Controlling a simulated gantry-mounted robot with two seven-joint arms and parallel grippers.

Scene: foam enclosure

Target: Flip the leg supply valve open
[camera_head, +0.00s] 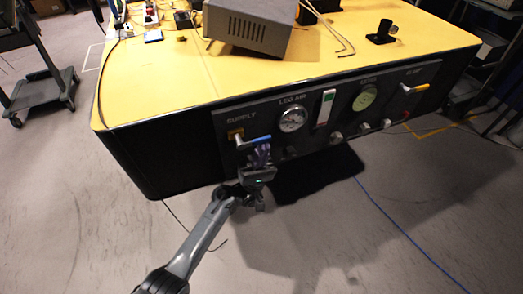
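The supply valve has a blue lever handle (254,141) under the "SUPPLY" label, at the left end of the dark control panel (225,137). The handle lies roughly crosswise, along the panel. My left gripper (259,155) comes up from below, with its fingers at or just under the handle. I cannot tell whether they touch it or how far apart they are. The gripper hides part of the panel below the handle. My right gripper is not in view.
A "LEG AIR" gauge (292,118), a green-faced gauge (364,98) and a yellow-handled valve (415,88) sit further right on the panel. A grey box (248,25) stands on the yellow top (165,75).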

